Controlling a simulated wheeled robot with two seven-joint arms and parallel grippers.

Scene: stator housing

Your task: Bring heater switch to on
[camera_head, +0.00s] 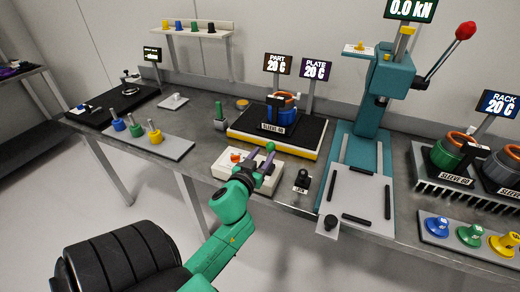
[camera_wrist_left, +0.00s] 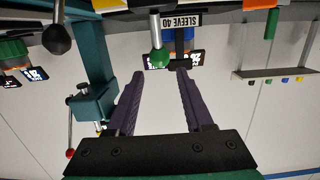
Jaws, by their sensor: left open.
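A pale control box (camera_head: 264,184) sits at the front edge of the bench, with an orange button (camera_head: 236,157) on its left. A lever with a green ball tip, likely the heater switch, shows at the box's right in the head view (camera_head: 270,146). In the left wrist view the green ball (camera_wrist_left: 160,58) on its metal stem lies in line with the gap between my fingertips. My left gripper (camera_wrist_left: 160,75) is open and empty, with dark purple fingers; it is over the box in the head view (camera_head: 260,166) and hides part of it. Contact cannot be told.
Behind the box is a yellow-edged heater plate (camera_head: 313,140) with the SLEEVE 40 part (camera_head: 284,108); both displays read 20 C. A black-knobbed lever (camera_head: 302,177) stands close right. The teal press (camera_head: 372,100) is farther right. A green-handled tool (camera_head: 220,120) stands behind left.

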